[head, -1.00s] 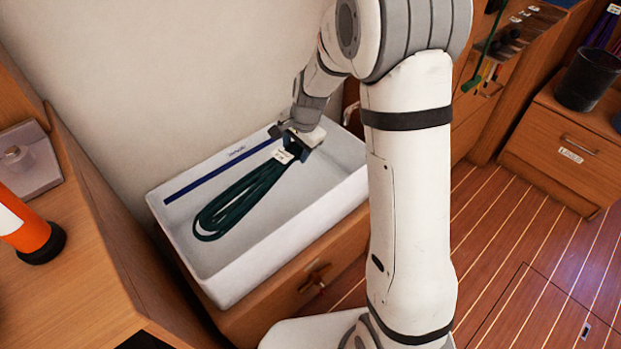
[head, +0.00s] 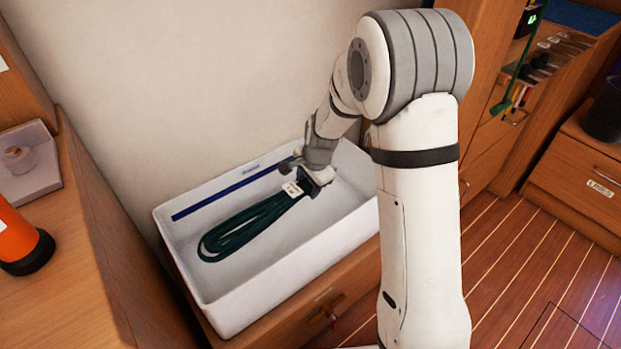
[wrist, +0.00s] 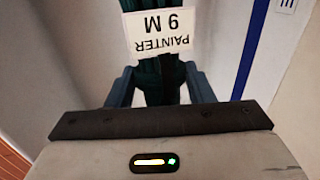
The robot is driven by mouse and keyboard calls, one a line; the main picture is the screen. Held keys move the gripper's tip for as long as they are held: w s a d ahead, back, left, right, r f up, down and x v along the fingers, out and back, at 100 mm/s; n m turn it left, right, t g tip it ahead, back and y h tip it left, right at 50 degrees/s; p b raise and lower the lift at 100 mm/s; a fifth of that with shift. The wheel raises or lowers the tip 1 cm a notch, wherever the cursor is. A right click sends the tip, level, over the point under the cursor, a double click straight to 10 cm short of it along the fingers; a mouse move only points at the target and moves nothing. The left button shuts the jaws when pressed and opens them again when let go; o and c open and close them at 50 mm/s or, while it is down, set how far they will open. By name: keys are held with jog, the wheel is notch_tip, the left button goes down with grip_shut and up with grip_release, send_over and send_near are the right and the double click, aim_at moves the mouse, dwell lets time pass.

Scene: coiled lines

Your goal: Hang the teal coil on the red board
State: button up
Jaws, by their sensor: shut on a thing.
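The teal coil (head: 244,227) is a long dark loop in the white bin, with a white tag at its gripped end. My gripper (head: 306,178) is at the bin's back right, shut on that end of the coil. In the wrist view the coil (wrist: 152,77) runs between the two fingers (wrist: 158,88), and its tag (wrist: 158,33) reads "PAINTER 9 M". I cannot tell whether the coil's far end touches the bin floor. I cannot make out a red board in these frames.
The white bin (head: 222,318) has raised walls and a blue stripe (head: 225,193) along its back wall. A wooden counter (head: 75,270) with an orange cylinder (head: 18,240) stands left. A drawer unit labelled "LINES" (head: 590,185) stands right, past open plank floor.

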notch_tip(320, 180, down, 11)
jog(key=b, duration=0.4)
jog(key=shift+f, duration=0.2)
jog(key=o, duration=1.3)
jog(key=shift+f, duration=0.15)
jog(key=shift+f+b, duration=0.2)
jog(key=shift+b, duration=0.2)
jog(key=p+v, duration=0.4)
jog(key=v, duration=0.4)
jog(key=shift+w+a+r+p, duration=0.1)
jog(key=shift+a+r+p, duration=0.05)
jog(key=shift+r+p, duration=0.15)
